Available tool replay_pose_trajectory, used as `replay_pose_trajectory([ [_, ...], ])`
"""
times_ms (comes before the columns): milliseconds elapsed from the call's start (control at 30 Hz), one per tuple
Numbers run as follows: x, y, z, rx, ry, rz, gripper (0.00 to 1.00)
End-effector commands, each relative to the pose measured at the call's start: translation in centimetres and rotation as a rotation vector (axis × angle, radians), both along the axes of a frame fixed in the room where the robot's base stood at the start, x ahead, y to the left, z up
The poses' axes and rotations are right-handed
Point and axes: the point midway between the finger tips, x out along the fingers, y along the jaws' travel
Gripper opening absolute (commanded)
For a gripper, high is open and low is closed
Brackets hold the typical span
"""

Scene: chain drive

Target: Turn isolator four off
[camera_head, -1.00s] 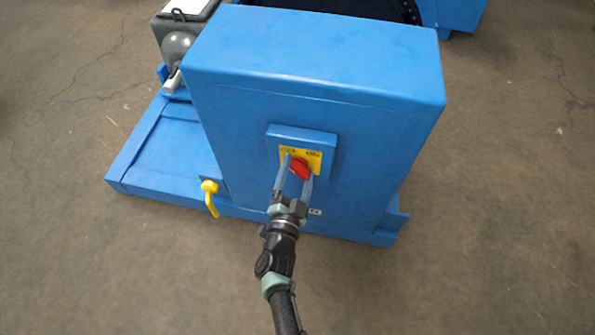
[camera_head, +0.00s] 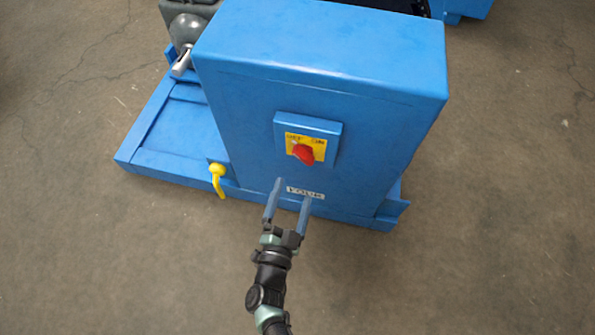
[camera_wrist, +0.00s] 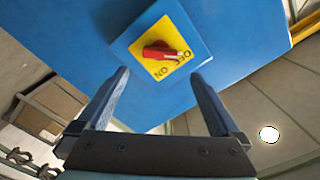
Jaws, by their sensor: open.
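The isolator's red knob (camera_head: 304,154) sits on a yellow plate (camera_head: 319,141) in a blue square housing on the front of the blue cabinet. In the wrist view, the knob (camera_wrist: 160,50) has its white-marked end toward the OFF lettering. A white label (camera_head: 312,194) below the housing seems to read "FOUR", but it is small. My gripper (camera_head: 293,189) is open and empty, below the knob and apart from it. In the wrist view its fingers (camera_wrist: 162,73) are spread, with the knob beyond them.
The blue cabinet (camera_head: 330,50) stands on a blue base (camera_head: 165,150). A yellow lever (camera_head: 218,178) sticks out at the cabinet's lower left. Grey machinery (camera_head: 188,28) stands behind at the left. Bare floor (camera_head: 480,230) lies in front and to the right.

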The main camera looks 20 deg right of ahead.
Motion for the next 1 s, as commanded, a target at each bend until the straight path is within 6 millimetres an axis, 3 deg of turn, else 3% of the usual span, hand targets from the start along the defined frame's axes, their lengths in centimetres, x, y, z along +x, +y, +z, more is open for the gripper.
replay_pose_trajectory([
  [267, -2.1, 1.4, 0.0, 0.000, 0.001, 0.001, 1.00],
  [833, -2.1, 1.4, 0.0, 0.000, 0.000, 0.000, 1.00],
  [933, -1.2, 1.7, 0.8, 0.001, -0.015, 0.014, 1.00],
  [1000, 0.5, 2.4, 2.5, 0.003, -0.046, 0.045, 1.00],
])
